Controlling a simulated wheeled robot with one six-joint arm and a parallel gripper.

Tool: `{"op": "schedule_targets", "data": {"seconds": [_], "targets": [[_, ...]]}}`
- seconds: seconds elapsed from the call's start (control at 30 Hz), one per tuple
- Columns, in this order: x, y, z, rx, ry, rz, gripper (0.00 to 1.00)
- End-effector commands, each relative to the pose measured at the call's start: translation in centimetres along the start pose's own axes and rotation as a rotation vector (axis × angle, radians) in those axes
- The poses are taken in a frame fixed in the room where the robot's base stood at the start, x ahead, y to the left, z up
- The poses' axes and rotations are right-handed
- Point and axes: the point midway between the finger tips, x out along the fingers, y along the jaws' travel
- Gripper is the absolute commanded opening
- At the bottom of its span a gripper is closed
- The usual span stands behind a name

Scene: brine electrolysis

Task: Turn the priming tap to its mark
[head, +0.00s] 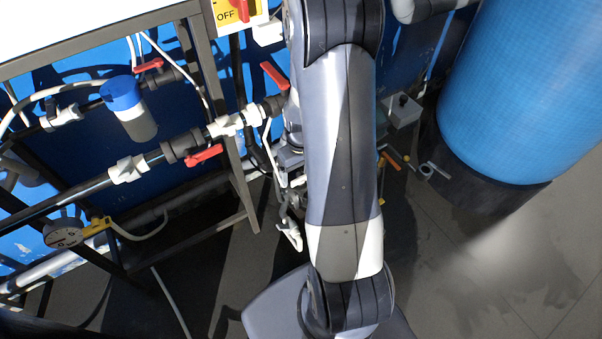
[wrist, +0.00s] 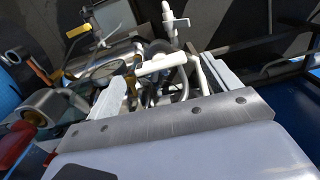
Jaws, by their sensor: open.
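Several taps with red lever handles show in the head view: an upper left one (head: 148,66), one on the lower pipe (head: 205,154), and one beside my arm (head: 273,75). I cannot tell which is the priming tap, and I cannot make out its mark. A red part (wrist: 14,145) also shows at the left edge of the wrist view. My gripper (wrist: 160,85) is open in the wrist view, its pale fingers reaching out from a metal plate. I see no tap handle held between them. In the head view my arm hides most of the gripper.
A large blue tank (head: 525,90) stands on the right. A blue-capped filter (head: 127,108) and a round gauge (head: 65,232) sit on the left pipework. A dark metal frame (head: 225,130) stands left of my arm. Small loose parts lie near the tank; floor at lower right is clear.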

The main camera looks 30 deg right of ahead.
Motion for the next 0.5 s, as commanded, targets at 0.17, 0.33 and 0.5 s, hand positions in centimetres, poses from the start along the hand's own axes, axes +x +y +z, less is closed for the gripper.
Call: {"op": "schedule_targets", "data": {"seconds": [0.17,0.33,0.5], "targets": [[-3.6,0.0,-0.1,0.0,0.005,0.002,0.84],[-6.5,0.0,-0.1,0.0,0.004,0.002,0.84],[-8.1,0.0,0.0,0.001,0.002,0.001,0.84]]}}
